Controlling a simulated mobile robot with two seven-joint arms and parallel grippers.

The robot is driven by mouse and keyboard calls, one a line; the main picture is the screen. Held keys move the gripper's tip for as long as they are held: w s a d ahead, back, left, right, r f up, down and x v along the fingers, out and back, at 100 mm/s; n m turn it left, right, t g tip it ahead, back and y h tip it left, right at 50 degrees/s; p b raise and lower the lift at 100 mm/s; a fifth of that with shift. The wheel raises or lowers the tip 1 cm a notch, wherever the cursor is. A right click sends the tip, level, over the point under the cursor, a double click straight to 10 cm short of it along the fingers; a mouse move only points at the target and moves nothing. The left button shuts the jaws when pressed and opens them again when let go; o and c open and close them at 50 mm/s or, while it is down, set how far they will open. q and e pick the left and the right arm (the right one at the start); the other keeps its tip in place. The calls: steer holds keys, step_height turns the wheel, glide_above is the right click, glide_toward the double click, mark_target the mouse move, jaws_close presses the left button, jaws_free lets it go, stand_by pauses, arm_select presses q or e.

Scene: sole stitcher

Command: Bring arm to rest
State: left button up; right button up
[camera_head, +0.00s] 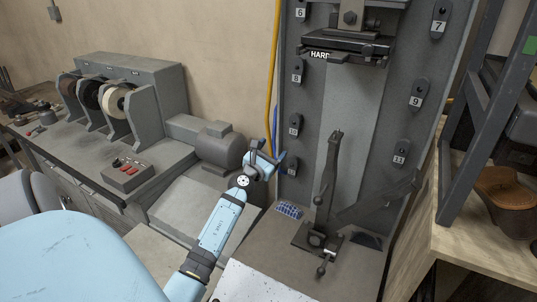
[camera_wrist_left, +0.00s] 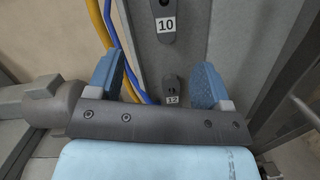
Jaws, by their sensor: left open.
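My left arm (camera_head: 217,232) reaches up from the bottom of the head view. My left gripper (camera_head: 268,152) is at its far end, in front of the left edge of the grey machine panel (camera_head: 350,120). In the left wrist view the left gripper (camera_wrist_left: 156,78) shows two blue fingers spread wide apart. Nothing is between them except the panel and hoses behind. My right gripper is not in view.
A grey motor housing (camera_head: 222,145) stands left of the gripper. A yellow hose (camera_head: 272,70) runs beside the panel. A dark metal post (camera_head: 328,185) stands right of the gripper. A wooden shelf (camera_head: 470,250) holds a brown shoe (camera_head: 507,200) at right.

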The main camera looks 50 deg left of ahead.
arm_select(q)
steer(key=shift+v, duration=1)
steer(key=s+d+f+n+g+h, duration=0.2)
steer(key=s+d+f+n+g, duration=0.1)
steer(key=s+d+f+n, duration=0.4)
steer(key=s+d+f+n+g+h+p, duration=0.1)
steer(key=s+d+f+n+g+h, duration=0.1)
steer(key=s+d+f+n, duration=0.6)
steer(key=s+d+f+n+g+h+p, duration=0.1)
steer(key=s+d+f+n+g+h, duration=0.2)
steer(key=d+n, duration=1.5)
steer(key=s+d+f+h, duration=0.1)
steer(key=s+d+f, duration=0.2)
steer(key=s, duration=0.5)
steer(key=shift+s+d+f+n+g, duration=0.3)
steer(key=shift+d+f, duration=0.1)
steer(key=shift+f, duration=0.45)
